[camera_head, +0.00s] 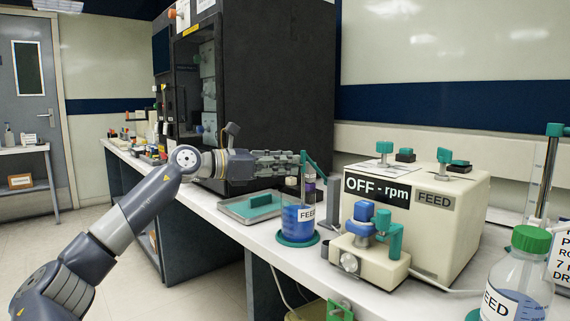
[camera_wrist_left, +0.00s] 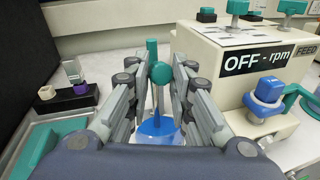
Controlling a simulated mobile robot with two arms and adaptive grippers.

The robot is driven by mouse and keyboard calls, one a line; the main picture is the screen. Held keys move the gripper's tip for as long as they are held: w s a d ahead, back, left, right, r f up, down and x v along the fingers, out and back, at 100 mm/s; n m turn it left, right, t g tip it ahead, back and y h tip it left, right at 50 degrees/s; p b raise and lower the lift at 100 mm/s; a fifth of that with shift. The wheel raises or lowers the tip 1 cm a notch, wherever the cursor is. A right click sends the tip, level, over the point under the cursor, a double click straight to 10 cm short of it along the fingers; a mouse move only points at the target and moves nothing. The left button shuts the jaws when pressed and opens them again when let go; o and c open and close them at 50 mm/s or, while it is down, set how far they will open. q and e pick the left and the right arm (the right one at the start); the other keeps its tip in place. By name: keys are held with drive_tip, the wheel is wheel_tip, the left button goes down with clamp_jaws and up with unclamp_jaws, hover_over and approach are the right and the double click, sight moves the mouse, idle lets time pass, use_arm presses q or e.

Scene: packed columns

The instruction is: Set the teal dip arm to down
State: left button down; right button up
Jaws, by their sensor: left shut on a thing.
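The teal dip arm (camera_head: 315,164) stands over a beaker of blue liquid (camera_head: 297,222) labelled FEED. Its slanted bar runs from a grey post at the right, and a thin part hangs down at the beaker. In the left wrist view its round teal knob (camera_wrist_left: 161,73) sits between my fingers, with the blue liquid (camera_wrist_left: 158,128) below. My left gripper (camera_head: 297,163) reaches in level from the left and is shut on the dip arm, above the beaker. Whether the tip of the hanging part is in the liquid is unclear. My right gripper is not in view.
A cream pump box (camera_head: 435,225) reading "OFF - rpm" stands right of the beaker, with a blue-topped valve (camera_head: 362,212) in front. A metal tray (camera_head: 232,211) with a teal block lies left. A green-capped bottle (camera_head: 522,270) stands front right. A black cabinet is behind.

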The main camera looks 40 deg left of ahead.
use_arm(q)
drive_tip(key=shift+w+d+f, duration=0.1)
drive_tip(key=shift+d+f, duration=0.2)
drive_tip(key=shift+f, duration=0.55)
drive_tip(key=c, duration=1.5)
unclamp_jaws()
drive_tip(key=shift+o, duration=0.2)
drive_tip(key=shift+a, duration=0.1)
drive_tip(key=shift+a+r, duration=0.1)
drive_tip(key=shift+r, duration=0.05)
drive_tip(key=shift+r, duration=0.1)
drive_tip(key=shift+s, duration=0.25)
drive_tip(key=v, duration=0.7)
